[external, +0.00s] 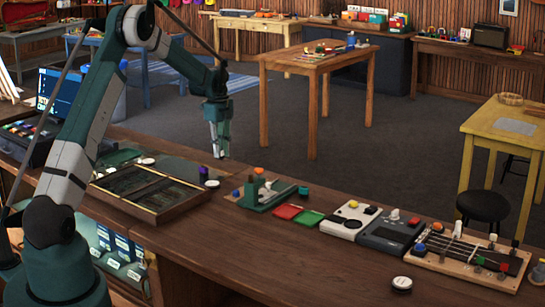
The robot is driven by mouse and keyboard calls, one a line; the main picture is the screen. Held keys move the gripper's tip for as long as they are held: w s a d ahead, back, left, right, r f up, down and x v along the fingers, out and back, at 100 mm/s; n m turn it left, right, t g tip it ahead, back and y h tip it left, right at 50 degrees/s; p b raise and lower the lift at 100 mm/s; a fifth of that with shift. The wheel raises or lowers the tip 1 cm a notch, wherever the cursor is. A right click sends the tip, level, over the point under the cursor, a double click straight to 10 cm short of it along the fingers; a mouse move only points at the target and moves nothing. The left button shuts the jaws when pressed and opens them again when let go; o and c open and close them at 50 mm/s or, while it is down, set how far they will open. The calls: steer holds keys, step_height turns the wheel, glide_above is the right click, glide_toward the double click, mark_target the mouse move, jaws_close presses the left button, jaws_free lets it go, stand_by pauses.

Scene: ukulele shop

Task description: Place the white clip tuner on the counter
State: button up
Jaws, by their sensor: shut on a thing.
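My gripper (219,151) points down above the back edge of the counter (262,238), near the middle left of the external view. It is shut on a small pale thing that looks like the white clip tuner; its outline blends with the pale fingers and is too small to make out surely. The held thing appears clear of the counter, with the dark floor behind it.
A framed wooden tray (152,191) lies on the counter in front of my gripper. A green stand (265,194), red pad (287,211), white box (348,220), grey box (391,236) and stringed board (467,256) stand to the right. The front middle of the counter is bare.

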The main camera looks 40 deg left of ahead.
steer(key=shift+f, duration=1.85)
steer(key=shift+f, duration=0.2)
steer(key=o, duration=0.8)
steer(key=shift+c, duration=0.2)
steer(key=shift+r, duration=0.15)
step_height(320, 180, up, 12)
steer(key=shift+r, duration=0.1)
